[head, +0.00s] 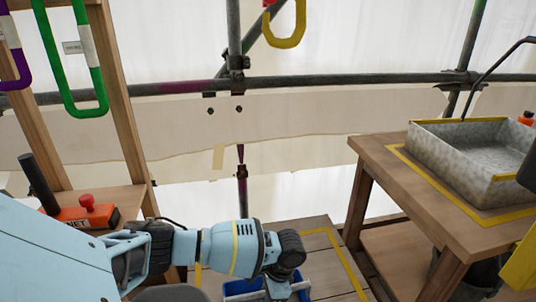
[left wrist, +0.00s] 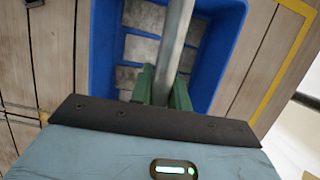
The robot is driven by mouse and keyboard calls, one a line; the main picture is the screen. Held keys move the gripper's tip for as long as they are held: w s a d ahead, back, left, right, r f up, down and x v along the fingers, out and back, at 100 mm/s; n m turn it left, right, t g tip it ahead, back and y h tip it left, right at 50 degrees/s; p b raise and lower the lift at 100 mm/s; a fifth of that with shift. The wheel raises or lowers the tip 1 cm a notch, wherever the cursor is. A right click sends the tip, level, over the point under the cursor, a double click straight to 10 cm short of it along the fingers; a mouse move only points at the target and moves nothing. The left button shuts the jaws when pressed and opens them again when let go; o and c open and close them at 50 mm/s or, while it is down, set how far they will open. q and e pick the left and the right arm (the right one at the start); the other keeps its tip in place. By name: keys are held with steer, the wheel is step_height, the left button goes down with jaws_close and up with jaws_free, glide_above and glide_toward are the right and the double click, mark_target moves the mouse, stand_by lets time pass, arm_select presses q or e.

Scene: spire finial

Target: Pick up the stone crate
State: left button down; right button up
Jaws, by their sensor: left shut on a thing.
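The stone crate is a blue open box with grey stone blocks (left wrist: 140,48) inside. In the left wrist view its blue rim (left wrist: 230,42) surrounds the blocks, and a grey bar (left wrist: 178,35) runs over the middle. My left gripper (left wrist: 163,88) has its green fingers shut on this bar, one on each side. In the head view the crate (head: 240,289) shows only in part at the bottom, beneath my left arm, which hides the rest. My right gripper is not in view.
The crate is above wooden planks (head: 318,240) with yellow marking lines. A wooden table (head: 385,160) at right carries a grey metal tray (head: 450,160) inside a yellow outline. A wooden shelf at left holds an orange box with a red button (head: 86,209). Scaffold pipes cross behind.

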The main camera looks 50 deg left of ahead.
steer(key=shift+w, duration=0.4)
arm_select(q)
steer(key=shift+r, duration=0.1)
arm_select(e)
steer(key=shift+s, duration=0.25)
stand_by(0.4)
